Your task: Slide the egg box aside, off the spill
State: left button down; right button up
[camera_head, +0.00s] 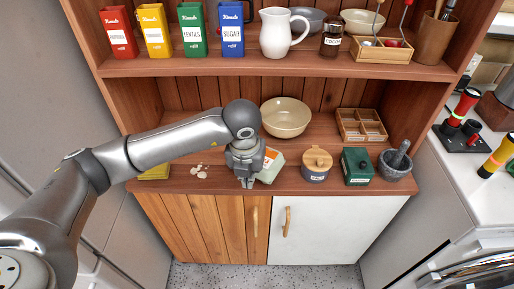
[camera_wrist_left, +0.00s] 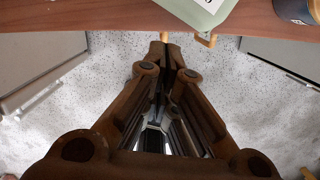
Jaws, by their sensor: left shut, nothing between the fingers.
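The egg box (camera_head: 270,167) is a pale green carton with a white and orange label. It sits on the wooden counter, partly hidden behind my left gripper. Its corner also shows at the top of the left wrist view (camera_wrist_left: 205,12). My left gripper (camera_head: 247,183) points down at the counter's front edge, just left of the box. It is shut and empty; whether it touches the box I cannot tell. In the left wrist view its fingertips (camera_wrist_left: 172,45) meet over the floor in front of the counter. My right gripper is not in view.
A lidded grey pot (camera_head: 317,163), a green box (camera_head: 356,166) and a mortar (camera_head: 395,164) stand right of the egg box. A cream bowl (camera_head: 285,117) is behind it. A yellow item (camera_head: 155,172) lies at far left. The upper shelf (camera_head: 190,65) overhangs the counter.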

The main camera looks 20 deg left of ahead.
pick_arm(q)
jog(key=w, duration=0.3)
jog(key=w+p, duration=0.1)
jog(key=w, duration=0.3)
jog(key=w+a+p, duration=0.1)
jog(key=w, duration=0.2)
jog(key=shift+w, duration=0.15)
jog(key=shift+w+f, duration=0.1)
jog(key=shift+f, duration=0.7)
jog(key=shift+s, duration=0.2)
